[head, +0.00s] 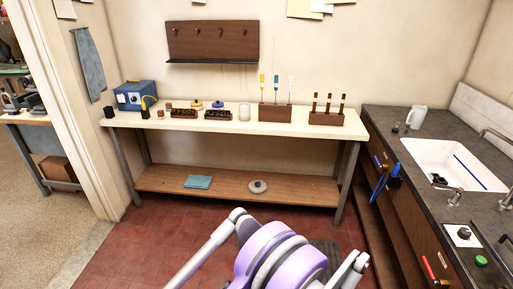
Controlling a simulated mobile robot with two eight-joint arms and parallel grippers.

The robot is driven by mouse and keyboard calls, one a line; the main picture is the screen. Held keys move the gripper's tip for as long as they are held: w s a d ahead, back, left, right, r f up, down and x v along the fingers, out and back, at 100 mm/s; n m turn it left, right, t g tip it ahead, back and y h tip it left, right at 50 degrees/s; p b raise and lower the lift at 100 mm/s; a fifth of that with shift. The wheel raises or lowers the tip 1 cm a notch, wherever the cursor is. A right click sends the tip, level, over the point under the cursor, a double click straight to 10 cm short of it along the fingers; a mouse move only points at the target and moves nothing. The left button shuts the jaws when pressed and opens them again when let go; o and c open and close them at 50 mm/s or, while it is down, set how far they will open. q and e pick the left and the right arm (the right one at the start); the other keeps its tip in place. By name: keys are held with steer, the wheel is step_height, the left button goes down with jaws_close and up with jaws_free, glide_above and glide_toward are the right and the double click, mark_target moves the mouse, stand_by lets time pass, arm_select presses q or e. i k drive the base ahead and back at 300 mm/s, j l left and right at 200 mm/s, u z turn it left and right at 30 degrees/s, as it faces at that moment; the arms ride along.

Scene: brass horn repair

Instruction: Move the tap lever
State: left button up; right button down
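Chrome tap parts stand around the white sink (418,153) at the right. A curved chrome spout (496,134) reaches in from the right edge of the head view. A short chrome fitting (455,197) stands on the counter at the sink's near edge. Another chrome piece (507,199) is cut off by the right edge of the view. I cannot tell which of these is the tap lever, or how it is set. My purple and white arm links fill the bottom middle, away from the sink. Neither gripper shows.
The dark counter (388,122) holds a white jug (416,117), a black knob on a white plate (463,235) and a green button (481,260). Blue-handled tools (380,183) hang at its front. A workbench (220,125) with racks spans the back wall. Red floor (140,250) is clear.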

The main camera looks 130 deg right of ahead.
mark_target(460, 190)
steer(key=z, duration=5.9)
steer(key=i+l, duration=0.1)
steer(key=i, duration=1.05)
steer(key=j+u, duration=0.05)
